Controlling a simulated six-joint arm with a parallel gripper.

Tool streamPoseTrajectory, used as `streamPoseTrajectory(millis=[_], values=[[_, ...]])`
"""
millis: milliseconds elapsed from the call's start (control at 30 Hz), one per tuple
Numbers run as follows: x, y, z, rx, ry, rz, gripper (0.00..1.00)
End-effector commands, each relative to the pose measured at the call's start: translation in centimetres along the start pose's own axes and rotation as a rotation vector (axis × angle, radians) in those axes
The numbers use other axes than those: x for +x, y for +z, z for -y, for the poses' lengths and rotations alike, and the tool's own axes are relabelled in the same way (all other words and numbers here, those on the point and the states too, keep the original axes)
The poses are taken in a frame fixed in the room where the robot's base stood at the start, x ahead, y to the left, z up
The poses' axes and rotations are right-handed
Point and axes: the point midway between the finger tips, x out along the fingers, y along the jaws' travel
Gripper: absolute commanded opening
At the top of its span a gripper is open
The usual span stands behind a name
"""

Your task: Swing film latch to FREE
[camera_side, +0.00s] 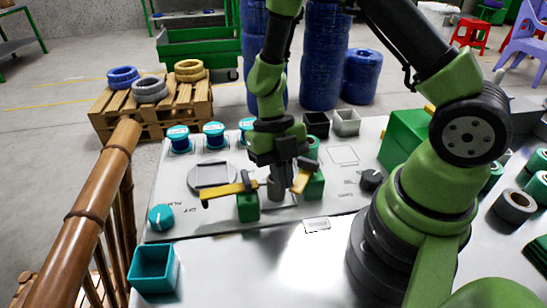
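A yellow latch lever (222,192) lies across the top of a green block (247,208) on the grey panel, its free end pointing left. A second yellow lever (301,179) stands at an angle beside another green block (315,187) to the right. Which one is the film latch cannot be read; small printed lettering lies near the left knob. My gripper (277,174) points down between the two levers, over a grey cylinder (276,190). Its dark fingers overlap the cylinder and lever ends, so contact and finger opening are unclear.
A teal knob (161,217) and teal open box (154,268) are at the panel's left. A dark knob (371,180) is right. Teal-topped spools (179,138), black and grey cups (346,122) and a green box (404,138) line the back. A wooden railing (105,190) borders the left.

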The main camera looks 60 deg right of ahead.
Motion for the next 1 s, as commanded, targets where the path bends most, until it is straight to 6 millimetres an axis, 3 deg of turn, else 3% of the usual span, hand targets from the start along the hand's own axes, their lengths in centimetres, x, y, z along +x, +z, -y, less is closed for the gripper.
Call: streamPoseTrajectory(millis=[467, 1000], values=[[0.9, -2.3, 1.2, 0.002, 0.000, -0.001, 0.00], [1.2, -3.1, 2.0, -0.121, -0.048, 0.001, 0.00]])
